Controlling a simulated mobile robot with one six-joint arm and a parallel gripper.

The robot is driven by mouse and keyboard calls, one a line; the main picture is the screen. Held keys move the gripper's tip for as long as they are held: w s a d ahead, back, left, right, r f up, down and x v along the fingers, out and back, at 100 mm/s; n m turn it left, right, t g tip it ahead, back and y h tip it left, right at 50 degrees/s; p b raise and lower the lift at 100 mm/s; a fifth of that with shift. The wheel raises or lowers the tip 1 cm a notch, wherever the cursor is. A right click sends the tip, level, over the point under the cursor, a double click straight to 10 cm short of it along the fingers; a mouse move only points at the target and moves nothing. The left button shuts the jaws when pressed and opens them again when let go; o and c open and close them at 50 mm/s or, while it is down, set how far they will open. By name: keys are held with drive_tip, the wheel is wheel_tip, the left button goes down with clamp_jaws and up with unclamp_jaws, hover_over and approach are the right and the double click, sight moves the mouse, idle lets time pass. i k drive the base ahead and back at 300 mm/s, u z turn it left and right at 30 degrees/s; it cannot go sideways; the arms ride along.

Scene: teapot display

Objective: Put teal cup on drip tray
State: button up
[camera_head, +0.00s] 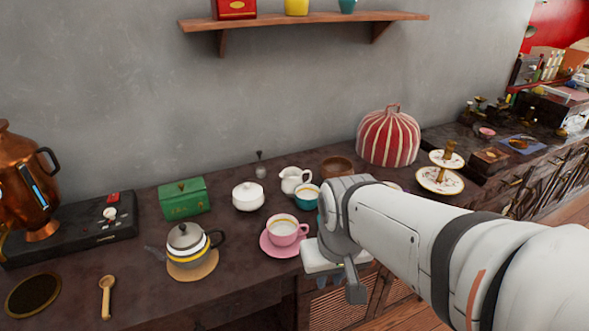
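The teal cup (305,198), with a pale inside, stands on the counter right of the white lidded pot. My wrist hides part of its right side. A dark round tray with a brass-coloured rim (33,295), which looks like the drip tray, lies at the counter's front left, with nothing on it. My gripper (335,260) is at the counter's front edge, right of the pink cup and nearer the camera than the teal cup. Its fingers are not clear enough to tell whether it is open or shut.
A pink cup on a saucer (267,248), a grey-and-yellow teapot (187,240), a white lidded pot (249,197), a white jug (294,180) and a green box (183,198) crowd the middle. A wooden spoon (106,296) lies by the tray. A copper urn (22,190) stands behind.

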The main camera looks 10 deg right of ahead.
sight(38, 292)
drive_tip(key=z, duration=0.2)
drive_tip(key=k, duration=0.65)
drive_tip(key=z, duration=0.3)
drive_tip(key=i, duration=1.1)
drive_tip(key=z, duration=0.2)
